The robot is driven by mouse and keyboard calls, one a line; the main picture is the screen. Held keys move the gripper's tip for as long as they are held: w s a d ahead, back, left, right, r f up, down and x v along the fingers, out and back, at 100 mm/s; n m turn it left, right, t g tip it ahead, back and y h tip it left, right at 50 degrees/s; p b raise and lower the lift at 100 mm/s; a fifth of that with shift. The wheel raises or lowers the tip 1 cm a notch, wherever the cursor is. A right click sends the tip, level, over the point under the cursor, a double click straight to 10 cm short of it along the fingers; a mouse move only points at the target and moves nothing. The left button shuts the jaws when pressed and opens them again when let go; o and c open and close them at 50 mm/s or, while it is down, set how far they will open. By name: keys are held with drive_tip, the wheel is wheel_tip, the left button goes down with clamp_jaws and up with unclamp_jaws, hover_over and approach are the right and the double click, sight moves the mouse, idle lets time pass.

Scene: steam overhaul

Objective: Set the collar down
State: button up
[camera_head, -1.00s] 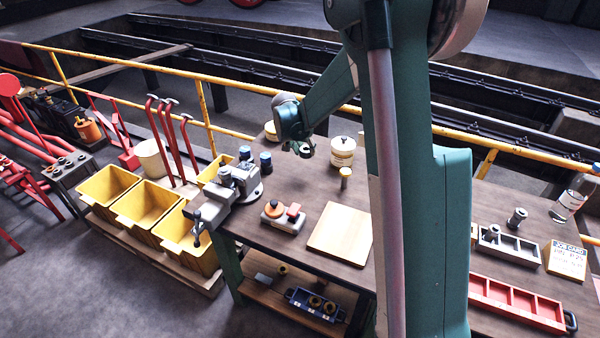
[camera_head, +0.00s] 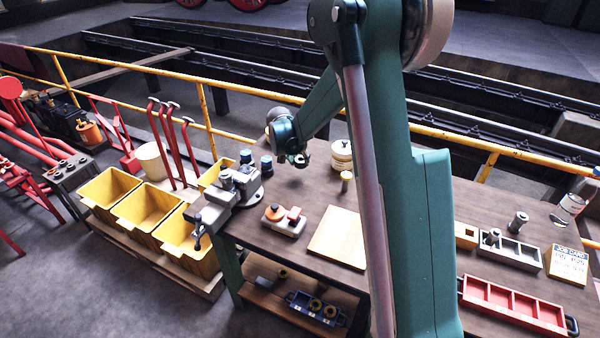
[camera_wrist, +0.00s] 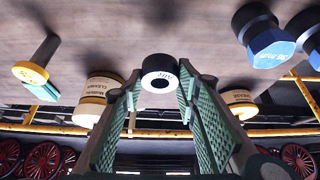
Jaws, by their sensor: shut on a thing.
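The collar (camera_wrist: 160,72), a short dark ring with a pale, lettered end face and a dark hole, sits between the green-padded fingertips in the wrist view. My gripper (camera_wrist: 159,86) is shut on it, one pad on each side. In the head view my gripper (camera_head: 298,160) hangs over the rear left part of the brown bench (camera_head: 290,185), and the collar is a small dark shape at its tip, hard to make out. Bench top fills the upper wrist view beyond the collar. I cannot tell whether the collar touches it.
A white tin (camera_head: 342,155) and a yellow-topped piece (camera_head: 346,178) stand right of my gripper. Blue-topped pieces (camera_head: 266,164) and a grey vise (camera_head: 232,190) are left. In front lie an orange-knobbed block (camera_head: 284,218) and a wooden board (camera_head: 338,238). Bare bench lies between them.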

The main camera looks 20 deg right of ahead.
drive_tip(key=shift+f, duration=1.3)
drive_tip(key=shift+f, duration=0.1)
drive_tip(key=shift+f, duration=1.75)
drive_tip(key=shift+f+b, duration=0.2)
drive_tip(key=shift+b, duration=0.15)
drive_tip(key=o, duration=1.1)
drive_tip(key=shift+o, duration=0.2)
drive_tip(key=shift+r, duration=0.15)
drive_tip(key=p+v, duration=0.1)
drive_tip(key=v, duration=1.1)
